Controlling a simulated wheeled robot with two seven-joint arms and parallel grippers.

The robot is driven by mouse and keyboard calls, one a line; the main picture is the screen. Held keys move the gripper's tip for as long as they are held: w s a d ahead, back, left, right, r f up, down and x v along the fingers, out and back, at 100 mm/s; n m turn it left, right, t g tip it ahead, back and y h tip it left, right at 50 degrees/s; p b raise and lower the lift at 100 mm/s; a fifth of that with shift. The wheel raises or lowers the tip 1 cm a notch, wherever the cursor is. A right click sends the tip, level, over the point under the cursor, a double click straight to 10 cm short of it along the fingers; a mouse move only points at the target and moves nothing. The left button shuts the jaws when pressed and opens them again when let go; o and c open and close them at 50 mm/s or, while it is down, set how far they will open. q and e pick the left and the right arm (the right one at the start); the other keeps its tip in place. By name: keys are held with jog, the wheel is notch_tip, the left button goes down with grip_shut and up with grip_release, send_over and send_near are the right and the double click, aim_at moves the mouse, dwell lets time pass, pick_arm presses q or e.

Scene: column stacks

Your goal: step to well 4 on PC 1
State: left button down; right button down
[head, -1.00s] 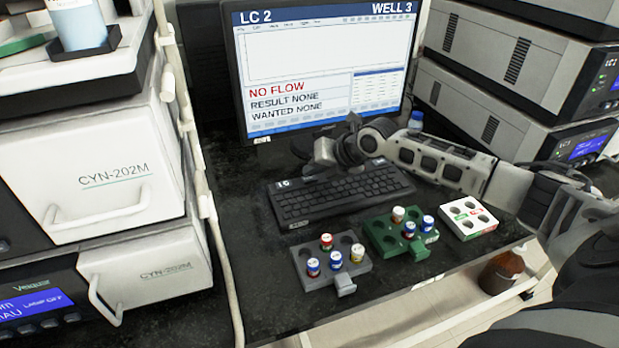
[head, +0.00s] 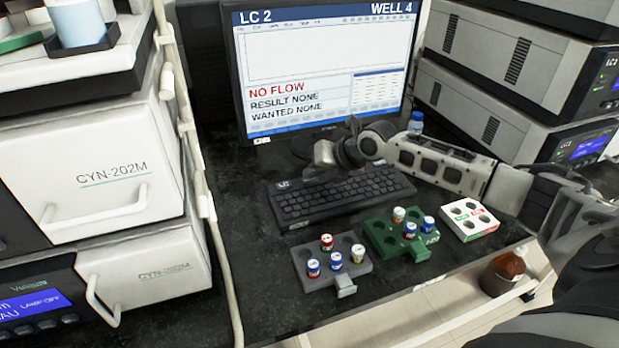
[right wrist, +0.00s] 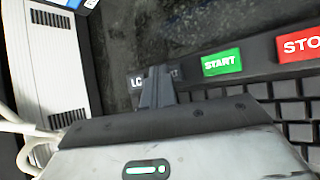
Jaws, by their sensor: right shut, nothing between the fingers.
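The monitor (head: 320,60) shows "LC 2" at top left and "WELL 4" at top right, with "NO FLOW", "RESULT NONE" and "WANTED NONE" below. No "PC 1" label is readable. The black keyboard (head: 345,195) lies in front of it. My right gripper (head: 312,166) is over the keyboard's back edge, shut and empty. In the right wrist view its fingertips (right wrist: 157,76) are at dark keys, one starting "LC", the other mostly hidden and ending in "T". Contact cannot be told. A green START key (right wrist: 221,62) and a red STOP key (right wrist: 300,45) are to their right. My left gripper is not in view.
Before the keyboard stand a grey rack (head: 310,281) and a green rack (head: 380,239) with capped vials, and a white rack (head: 487,229). Instrument stacks flank the desk at left (head: 90,180) and right (head: 480,110). A brown bottle (head: 500,275) is below right.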

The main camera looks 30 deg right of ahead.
aim_at(314, 183)
jog(key=shift+r+p, duration=0.45)
jog(key=shift+r, duration=0.3)
jog(key=shift+r+p, duration=1.9)
jog(key=shift+r, duration=0.65)
jog(key=shift+f, duration=0.1)
